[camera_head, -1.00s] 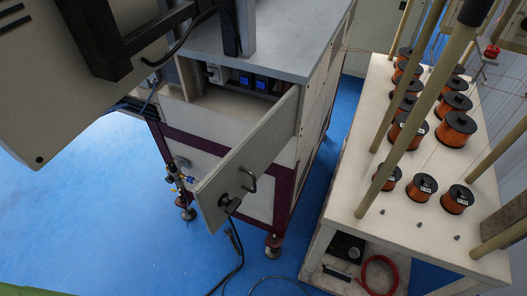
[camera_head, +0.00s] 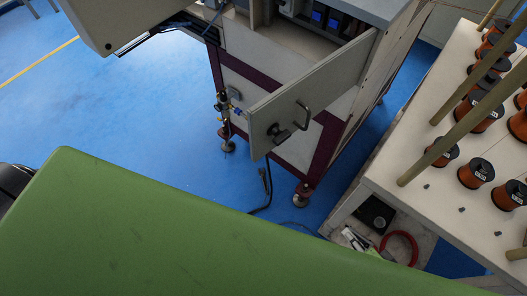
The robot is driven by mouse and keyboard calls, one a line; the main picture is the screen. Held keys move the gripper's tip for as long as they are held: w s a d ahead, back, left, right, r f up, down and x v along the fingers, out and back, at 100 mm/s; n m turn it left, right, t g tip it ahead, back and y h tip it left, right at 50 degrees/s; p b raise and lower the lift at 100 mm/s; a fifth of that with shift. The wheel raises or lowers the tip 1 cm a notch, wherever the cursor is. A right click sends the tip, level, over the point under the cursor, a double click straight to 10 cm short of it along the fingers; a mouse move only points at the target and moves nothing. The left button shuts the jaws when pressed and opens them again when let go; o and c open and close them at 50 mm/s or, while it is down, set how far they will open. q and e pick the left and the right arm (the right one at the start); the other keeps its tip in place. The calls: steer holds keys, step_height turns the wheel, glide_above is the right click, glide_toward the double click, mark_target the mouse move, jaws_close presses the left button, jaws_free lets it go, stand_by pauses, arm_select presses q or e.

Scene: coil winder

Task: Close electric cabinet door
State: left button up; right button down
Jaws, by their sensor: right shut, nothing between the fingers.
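The electric cabinet door (camera_head: 318,88) is a pale grey panel standing open, swung out from the cabinet (camera_head: 293,133). A black loop handle (camera_head: 303,117) and a dark latch (camera_head: 279,133) sit near its free end. The opening behind it shows dark devices with blue displays (camera_head: 317,17). Neither my left nor my right gripper can be made out in the head view.
A large green surface (camera_head: 190,230) fills the foreground. A pale bench (camera_head: 410,145) with copper wire spools (camera_head: 475,173) and slanted rods stands at the right. A red hose (camera_head: 399,243) lies low beneath it. Blue floor (camera_head: 120,120) is open at the left.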

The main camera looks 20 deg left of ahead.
steer(key=s+a+r+t+y, duration=0.1)
steer(key=a+r+y, duration=0.3)
steer(key=r, duration=0.6)
steer(key=a+r+y, duration=0.2)
steer(key=a+r, duration=0.4)
steer(key=r, duration=0.4)
steer(key=m+y+b, duration=0.1)
steer(key=y, duration=0.3)
glide_toward(254, 142)
steer(key=v, duration=0.7)
steer(key=p+x, duration=0.3)
steer(key=x, duration=1)
steer(key=shift+r, duration=0.15)
steer(key=shift+w+a+f, duration=0.2)
steer(key=shift+w+a, duration=0.05)
steer(key=shift+a, duration=0.2)
steer(key=shift+p, duration=0.35)
